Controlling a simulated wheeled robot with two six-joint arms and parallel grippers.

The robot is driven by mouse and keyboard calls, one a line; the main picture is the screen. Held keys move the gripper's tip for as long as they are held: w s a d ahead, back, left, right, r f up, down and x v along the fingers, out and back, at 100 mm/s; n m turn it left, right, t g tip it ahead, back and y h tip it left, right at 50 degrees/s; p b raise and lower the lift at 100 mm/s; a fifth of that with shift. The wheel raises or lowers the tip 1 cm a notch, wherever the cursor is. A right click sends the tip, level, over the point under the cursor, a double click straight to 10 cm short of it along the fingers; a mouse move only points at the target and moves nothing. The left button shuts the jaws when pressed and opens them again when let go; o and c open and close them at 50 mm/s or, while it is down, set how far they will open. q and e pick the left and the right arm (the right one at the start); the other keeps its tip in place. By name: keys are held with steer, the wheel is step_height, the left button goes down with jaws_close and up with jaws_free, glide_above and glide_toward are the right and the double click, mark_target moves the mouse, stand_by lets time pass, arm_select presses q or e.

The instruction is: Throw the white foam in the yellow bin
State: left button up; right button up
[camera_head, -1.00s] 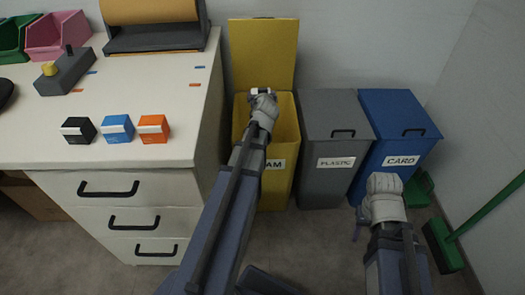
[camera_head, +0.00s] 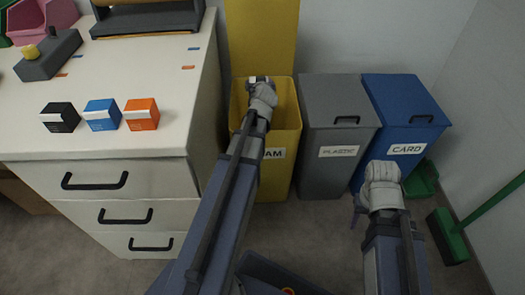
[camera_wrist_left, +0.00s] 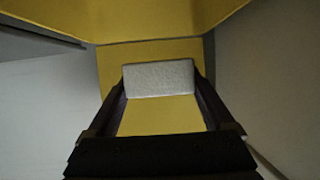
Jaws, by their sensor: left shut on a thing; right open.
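The yellow bin (camera_head: 281,175) stands open with its yellow lid (camera_head: 262,35) raised against the wall. Its front label is partly hidden by my left arm, with "AM" showing. My left gripper (camera_head: 258,84) is over the bin's opening and points away from me. In the left wrist view it is shut on the white foam (camera_wrist_left: 160,78), a pale block held between both fingers with yellow bin surfaces around it. In the head view the foam is hardly visible. My right gripper (camera_head: 381,170) is open, low in front of the blue bin, its fingers mostly hidden.
A grey PLASTIC bin (camera_head: 337,175) and a blue CARD bin (camera_head: 398,160) stand closed to the right. A white counter (camera_head: 110,80) with small boxes and drawers is on the left. A green broom (camera_head: 447,240) leans at the right wall.

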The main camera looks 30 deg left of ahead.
arm_select(q)
step_height(320, 180, down, 2)
steer(key=shift+b, duration=0.55)
arm_select(e)
steer(key=shift+f, duration=0.95)
arm_select(q)
steer(key=shift+r, duration=0.1)
steer(key=o, duration=1)
steer(key=shift+o, duration=0.2)
steer(key=p+v, duration=0.3)
steer(key=v, duration=0.4)
steer(key=shift+s+d, duration=0.25)
steer(key=shift+s, duration=0.05)
arm_select(e)
step_height(320, 180, up, 3)
arm_select(q)
steer(key=shift+r, duration=0.1)
